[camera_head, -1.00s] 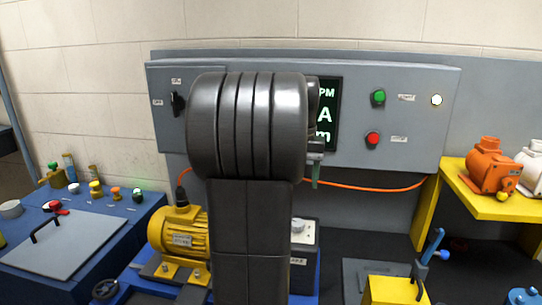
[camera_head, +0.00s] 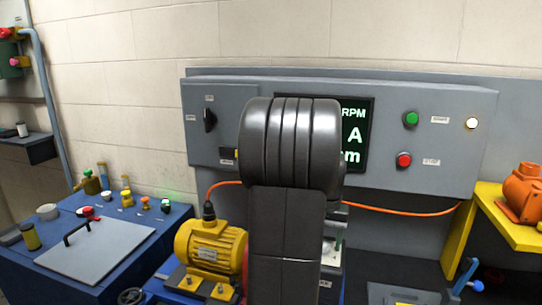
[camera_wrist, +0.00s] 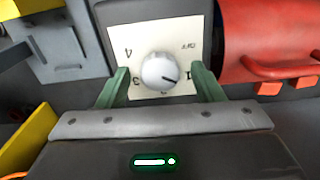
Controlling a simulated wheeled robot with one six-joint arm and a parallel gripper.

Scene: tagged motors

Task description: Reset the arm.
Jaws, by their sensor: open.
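In the wrist view my gripper (camera_wrist: 160,82) is open, with its two green fingers apart on either side of a round white knob (camera_wrist: 161,71). The knob sits on a pale dial plate (camera_wrist: 145,38) marked with numbers and OFF. I cannot tell whether the fingers touch the knob. In the head view my dark arm fills the middle and hides most of the gripper. The dial box (camera_head: 331,272) shows only partly, right of the arm.
A yellow motor (camera_head: 211,248) stands left of my arm. Behind is a grey panel (camera_head: 450,105) with green (camera_head: 411,119) and red (camera_head: 404,160) buttons. An orange motor (camera_head: 523,192) rests on a yellow stand (camera_head: 510,232) at right. A blue bench (camera_head: 60,268) is at left.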

